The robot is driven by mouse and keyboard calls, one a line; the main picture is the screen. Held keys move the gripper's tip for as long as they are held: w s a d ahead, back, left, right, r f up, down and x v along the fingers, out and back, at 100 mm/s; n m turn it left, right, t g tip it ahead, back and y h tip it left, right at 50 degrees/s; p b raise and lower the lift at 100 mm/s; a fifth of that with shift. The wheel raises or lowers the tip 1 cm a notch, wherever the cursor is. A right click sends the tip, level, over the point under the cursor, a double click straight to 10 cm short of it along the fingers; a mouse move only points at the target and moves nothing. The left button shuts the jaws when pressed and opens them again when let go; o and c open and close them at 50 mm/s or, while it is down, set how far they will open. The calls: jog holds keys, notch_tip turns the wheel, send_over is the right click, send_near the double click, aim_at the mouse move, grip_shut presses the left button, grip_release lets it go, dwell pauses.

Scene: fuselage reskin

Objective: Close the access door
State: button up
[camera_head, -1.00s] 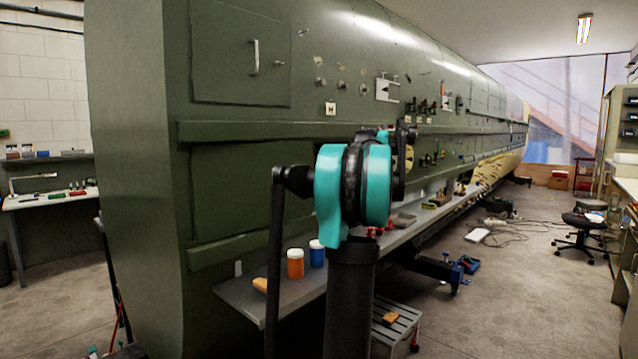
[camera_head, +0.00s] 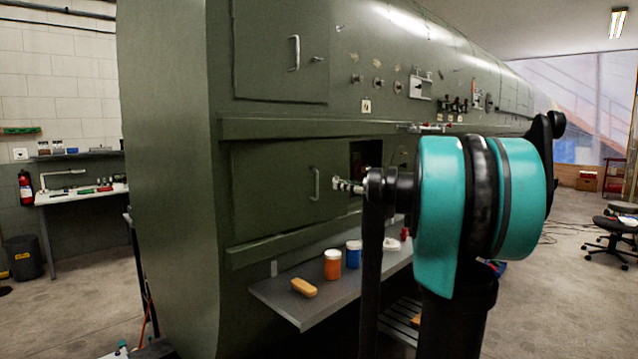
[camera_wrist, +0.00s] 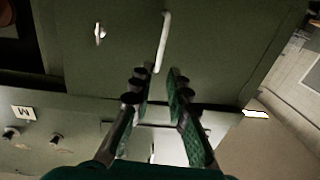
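The access door is a green panel (camera_head: 275,185) low on the fuselage side, with a pale upright handle (camera_head: 315,184). A dark opening (camera_head: 366,158) shows beyond its right edge, so it seems to stand ajar; how far is unclear. In the wrist view the door (camera_wrist: 215,45) fills the upper middle, with its handle (camera_wrist: 163,38) and a small latch (camera_wrist: 99,34). My gripper (camera_wrist: 161,76) is open, its fingers apart and empty. The handle's near end lines up with the finger gap; contact is not visible.
A closed-looking upper door (camera_head: 270,50) has a similar handle. Below, a grey shelf (camera_head: 290,310) holds an orange jar (camera_head: 332,265), a blue jar (camera_head: 354,254) and a tan block (camera_head: 304,287). A workbench (camera_head: 80,195) stands at left.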

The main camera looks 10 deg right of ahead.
aim_at(317, 196)
jog(key=x, duration=1.1)
grip_shut()
